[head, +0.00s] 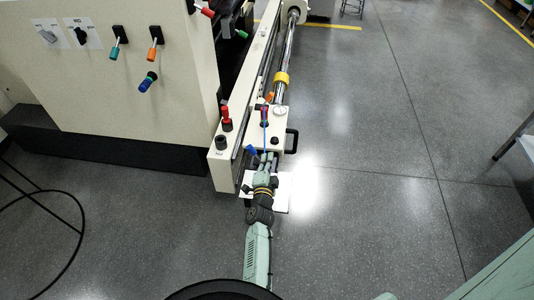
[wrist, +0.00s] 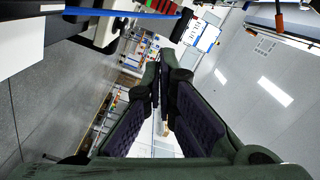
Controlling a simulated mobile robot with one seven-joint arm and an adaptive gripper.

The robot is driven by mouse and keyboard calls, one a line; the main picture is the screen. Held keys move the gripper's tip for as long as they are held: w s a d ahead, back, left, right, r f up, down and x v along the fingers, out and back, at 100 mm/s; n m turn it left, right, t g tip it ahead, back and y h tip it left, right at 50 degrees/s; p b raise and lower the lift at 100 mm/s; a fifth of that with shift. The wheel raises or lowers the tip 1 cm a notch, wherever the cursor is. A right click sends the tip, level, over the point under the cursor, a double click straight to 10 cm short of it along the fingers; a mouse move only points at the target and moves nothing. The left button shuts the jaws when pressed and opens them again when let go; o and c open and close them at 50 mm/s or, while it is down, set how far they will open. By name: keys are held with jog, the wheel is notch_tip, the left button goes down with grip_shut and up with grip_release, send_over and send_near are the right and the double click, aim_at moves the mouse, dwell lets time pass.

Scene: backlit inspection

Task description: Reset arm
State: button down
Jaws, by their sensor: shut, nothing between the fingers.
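My green arm reaches up from the bottom of the head view, with my gripper (head: 268,158) beside the near end of the cream machine's rail carriage. In the wrist view my gripper (wrist: 163,68) fills the middle, its dark padded fingers brought together at the tips with nothing between them. The cream machine (head: 120,90) stands at the left of the head view. A cream carriage box (head: 272,135) with a red lever sits just beyond my gripper. Whether the fingers touch the box, I cannot tell.
A red-topped knob (head: 226,118) stands on the rail's end, left of my gripper. Several coloured levers, one orange (head: 154,42), stick out of the machine front. A black wire ring (head: 78,232) is on the left. Grey floor (head: 380,120) is open on the right.

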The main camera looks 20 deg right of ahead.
jog(key=v, duration=0.6)
jog(key=shift+a+p, duration=0.3)
jog(key=shift+p, duration=0.1)
jog(key=shift+s, duration=0.15)
